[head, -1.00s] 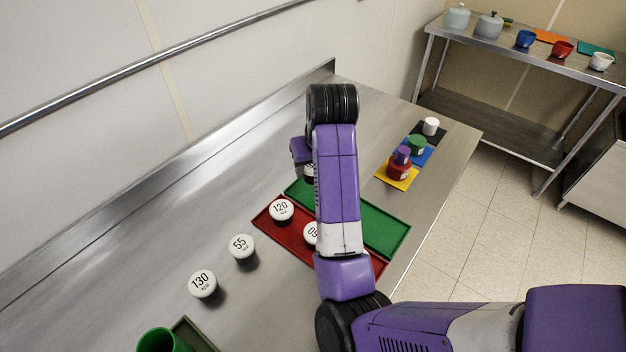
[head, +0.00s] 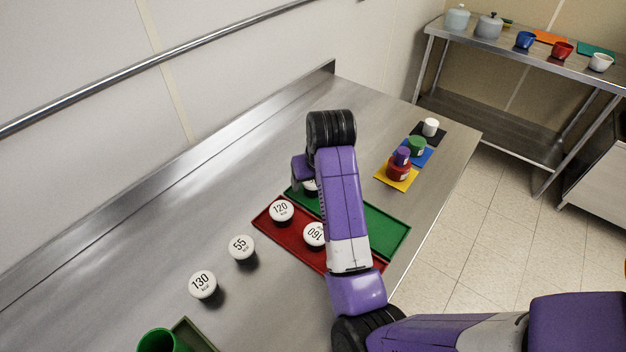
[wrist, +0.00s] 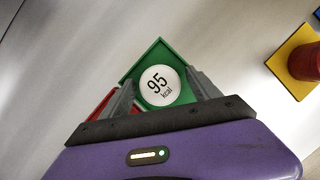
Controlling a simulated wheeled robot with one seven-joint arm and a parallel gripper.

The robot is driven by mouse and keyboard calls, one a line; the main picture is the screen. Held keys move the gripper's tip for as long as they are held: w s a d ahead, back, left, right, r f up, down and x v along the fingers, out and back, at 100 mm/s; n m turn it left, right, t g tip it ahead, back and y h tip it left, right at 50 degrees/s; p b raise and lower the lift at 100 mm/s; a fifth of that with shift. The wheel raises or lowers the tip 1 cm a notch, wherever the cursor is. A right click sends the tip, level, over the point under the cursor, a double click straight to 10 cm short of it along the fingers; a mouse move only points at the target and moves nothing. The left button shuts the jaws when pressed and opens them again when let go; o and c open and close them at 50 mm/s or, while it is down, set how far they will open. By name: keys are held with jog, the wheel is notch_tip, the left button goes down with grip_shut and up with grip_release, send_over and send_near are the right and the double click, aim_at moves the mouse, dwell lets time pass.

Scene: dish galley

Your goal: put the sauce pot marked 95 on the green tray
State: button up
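The sauce pot marked 95 shows its white lid (wrist: 160,86) in the wrist view, over the far left end of the green tray (wrist: 151,57). It appears to rest on the tray. In the head view its lid (head: 310,186) is partly hidden by my arm, and the green tray (head: 378,225) runs toward the right. My gripper (wrist: 160,78) has one finger on each side of the lid, with a narrow gap on both sides, so it looks open around the pot.
A red tray (head: 267,225) beside the green one holds pots marked 120 (head: 281,211) and 160 (head: 314,234). Pots 55 (head: 241,248) and 130 (head: 203,284) stand nearer on the counter. Coloured mats with pots, including a yellow mat (head: 383,174), lie beyond.

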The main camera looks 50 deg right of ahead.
jog(key=p+v, duration=0.3)
jog(key=v, duration=0.9)
jog(key=shift+r, duration=0.2)
